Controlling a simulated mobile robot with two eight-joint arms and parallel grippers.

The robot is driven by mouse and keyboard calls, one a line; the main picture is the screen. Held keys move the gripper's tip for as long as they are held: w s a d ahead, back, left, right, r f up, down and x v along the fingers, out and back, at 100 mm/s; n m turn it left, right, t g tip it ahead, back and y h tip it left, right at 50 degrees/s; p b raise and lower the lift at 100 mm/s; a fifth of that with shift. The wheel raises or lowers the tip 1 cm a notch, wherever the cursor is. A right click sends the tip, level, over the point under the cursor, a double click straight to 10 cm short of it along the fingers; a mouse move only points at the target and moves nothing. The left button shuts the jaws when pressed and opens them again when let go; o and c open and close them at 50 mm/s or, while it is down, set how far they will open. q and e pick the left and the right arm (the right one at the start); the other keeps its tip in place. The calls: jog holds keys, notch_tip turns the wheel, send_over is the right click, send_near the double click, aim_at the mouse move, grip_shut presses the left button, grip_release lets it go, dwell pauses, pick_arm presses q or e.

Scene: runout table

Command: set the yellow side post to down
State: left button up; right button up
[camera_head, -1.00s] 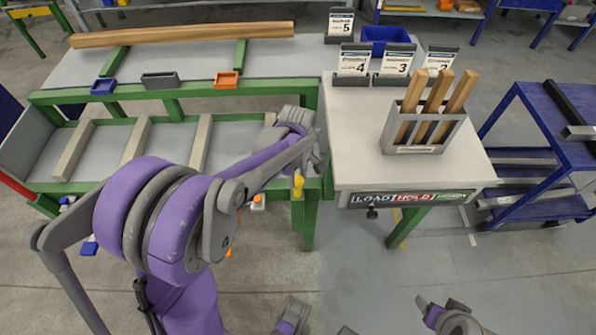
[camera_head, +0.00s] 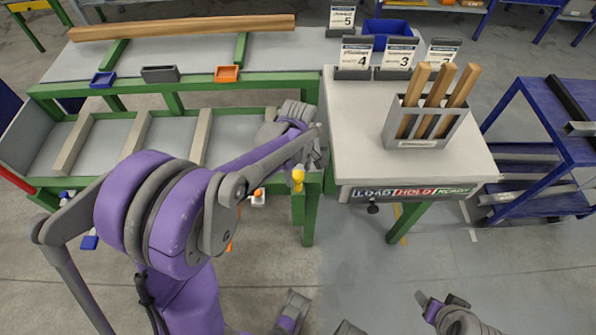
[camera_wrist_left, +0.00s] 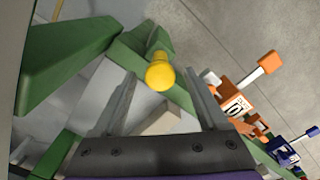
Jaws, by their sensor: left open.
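The yellow side post (camera_head: 297,178) shows as a yellow knob on a green upright at the right end of the green-framed runout table. My left gripper (camera_head: 318,158) is right beside it, above and slightly to the right. In the left wrist view, the round yellow knob (camera_wrist_left: 159,73) appears between the two open fingers (camera_wrist_left: 158,88), near their tips. I see no contact between fingers and knob. The post's lower part is hidden behind the knob there. A purple and grey part of my right arm (camera_head: 455,316) shows at the bottom right; its jaw state is unclear.
A pale bench (camera_head: 350,150) with a grey holder of wooden sticks (camera_head: 418,143) stands close right of my left gripper.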

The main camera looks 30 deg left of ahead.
pick_arm(q)
notch_tip(320, 180, up, 11)
jog(key=p, duration=0.1)
jog(key=shift+f+p, duration=0.2)
jog(key=shift+p, duration=0.1)
dwell(0.4)
jog(key=s+d+r+m+t+p, duration=0.2)
jog(key=s+d+r+m+p, duration=0.1)
jog(key=s+m, duration=0.4)
jog(key=s+d+r+m+t+p, duration=0.3)
jog(key=s+d+m+p, duration=0.1)
jog(key=s+m, duration=0.4)
jog(key=shift+d+p, duration=0.2)
jog(key=shift+p, duration=0.45)
jog(key=shift+r, duration=0.1)
